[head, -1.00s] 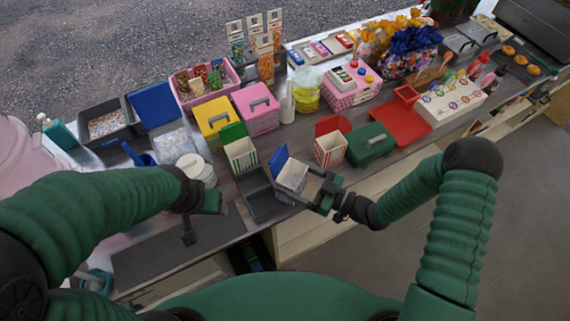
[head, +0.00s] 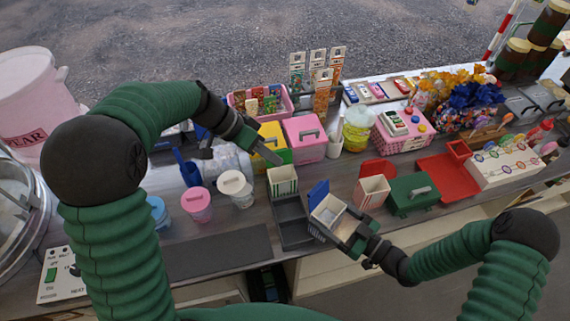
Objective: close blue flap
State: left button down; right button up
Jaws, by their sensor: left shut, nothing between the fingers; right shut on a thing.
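A small white carton (head: 329,210) stands at the front of the counter, with its blue flap (head: 318,194) raised on its left-back side. The carton's top looks open. My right gripper (head: 342,226) is shut on this carton from its front right side. My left gripper (head: 268,153) is shut and empty, raised behind and left of the blue flap, over or in front of the yellow box. It is apart from the flap.
A striped carton (head: 282,182) and dark tray (head: 292,222) are left of the blue-flap carton. An open red-flap carton (head: 371,191) and green box (head: 412,194) are right. Pink (head: 197,204) and cream (head: 236,188) tubs stand left. The dark mat (head: 215,254) is clear.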

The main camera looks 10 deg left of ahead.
aim_at(317, 194)
jog(key=shift+w+d, duration=0.15)
pick_arm(q)
jog(key=d+f, duration=0.5)
jog(key=d, duration=0.4)
jog(key=shift+s+f, duration=0.3)
jog(key=shift+f, duration=0.1)
jog(key=shift+w, duration=0.1)
